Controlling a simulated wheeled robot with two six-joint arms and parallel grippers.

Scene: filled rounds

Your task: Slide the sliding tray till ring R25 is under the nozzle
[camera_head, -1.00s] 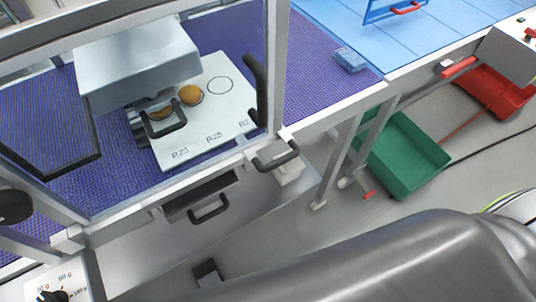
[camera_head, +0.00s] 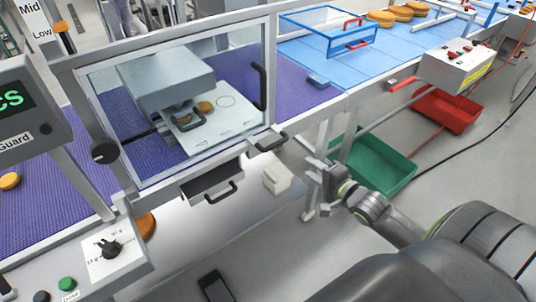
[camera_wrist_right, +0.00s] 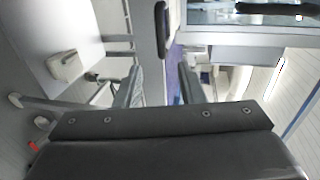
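The white sliding tray (camera_head: 218,121) lies behind a clear guard (camera_head: 268,62) on the purple belt. It bears a golden round (camera_head: 205,107), another round partly hidden further left, and an empty ring outline (camera_head: 226,101) at the right. The tray's ring labels are too small to read now. The grey filling head (camera_head: 168,80) overhangs the tray's left part; its nozzle is hidden. My right gripper (camera_head: 314,174) is empty, in front of the line and right of the tray. In the right wrist view its fingers (camera_wrist_right: 160,88) are apart. My left gripper is out of view.
A black handle (camera_head: 260,86) stands upright by the tray's right end. Another handle (camera_head: 268,141) sticks out from the front frame, with a drawer (camera_head: 212,182) below left. A green crate (camera_head: 378,160) and a red crate (camera_head: 445,110) stand right on the floor.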

